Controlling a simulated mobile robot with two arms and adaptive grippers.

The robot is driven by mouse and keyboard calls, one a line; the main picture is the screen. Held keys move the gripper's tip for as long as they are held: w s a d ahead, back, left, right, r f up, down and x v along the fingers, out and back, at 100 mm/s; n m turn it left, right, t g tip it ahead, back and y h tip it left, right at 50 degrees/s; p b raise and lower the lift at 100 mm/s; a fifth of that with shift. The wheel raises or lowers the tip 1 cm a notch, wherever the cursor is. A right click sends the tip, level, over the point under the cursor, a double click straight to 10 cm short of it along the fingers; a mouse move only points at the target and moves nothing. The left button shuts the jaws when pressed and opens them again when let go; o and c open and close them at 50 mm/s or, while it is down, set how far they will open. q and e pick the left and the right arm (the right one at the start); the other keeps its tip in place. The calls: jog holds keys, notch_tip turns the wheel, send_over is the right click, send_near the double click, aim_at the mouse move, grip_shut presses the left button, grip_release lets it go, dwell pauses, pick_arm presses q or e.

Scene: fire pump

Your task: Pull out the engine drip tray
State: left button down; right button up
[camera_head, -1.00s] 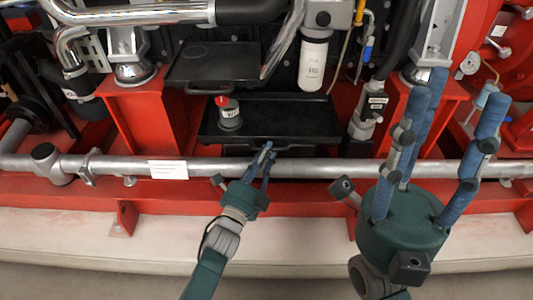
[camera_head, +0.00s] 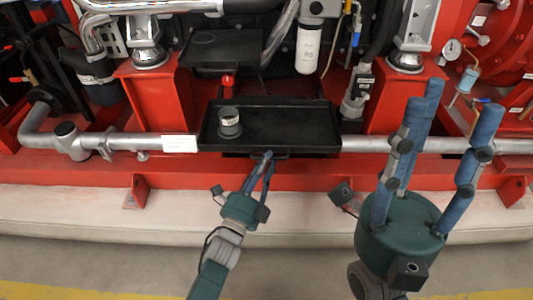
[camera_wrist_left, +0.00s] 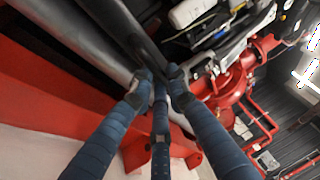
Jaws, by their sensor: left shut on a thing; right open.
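The engine drip tray (camera_head: 270,133) is a shallow black rectangular tray under the engine. In the head view it sticks out over the silver pipe, with a grey cup-like part (camera_head: 229,122) at its left end. My left gripper (camera_head: 265,158) is shut on the tray's front edge, near its middle, where a handle seems to be; the fingers partly hide it. In the left wrist view the blue fingers (camera_wrist_left: 158,80) meet at a dark edge. My right gripper (camera_head: 435,150) is open and empty, fingers upward, right of the tray and closer to the camera.
A silver pipe (camera_head: 400,144) runs across, in front of the red frame (camera_head: 310,178). Red supports (camera_head: 158,100) flank the tray. A smaller black tray (camera_head: 213,48) sits above and behind it, and a white filter (camera_head: 310,50) hangs at upper right. The floor in front is clear.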

pick_arm(q)
jog(key=shift+s+p, duration=0.55)
jog(key=shift+s, duration=1.7)
jog(key=c, duration=1.7)
grip_release()
jog(key=shift+o, duration=0.2)
jog(key=v, duration=1.2)
